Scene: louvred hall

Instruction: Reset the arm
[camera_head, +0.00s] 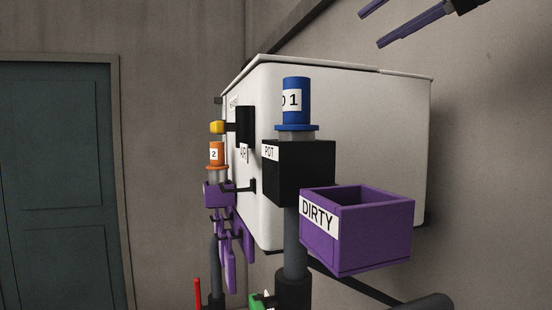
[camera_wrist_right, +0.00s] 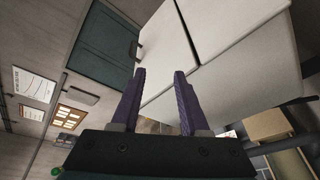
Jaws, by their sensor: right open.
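My right gripper (camera_head: 412,22) shows at the top right of the head view, its two purple fingers spread apart with nothing between them. It is raised above and to the right of the white cabinet and touches nothing that I can see. In the right wrist view the gripper (camera_wrist_right: 158,90) also shows its two purple fingers apart and empty, with white panels beyond them. My left gripper is not in either view.
A white cabinet (camera_head: 350,120) hangs on the wall. Before it are a blue canister (camera_head: 296,98) on a black POT box (camera_head: 305,172), a purple DIRTY bin (camera_head: 372,238) and an orange canister (camera_head: 216,152). A dark door (camera_head: 55,180) is at left. The upper middle is free.

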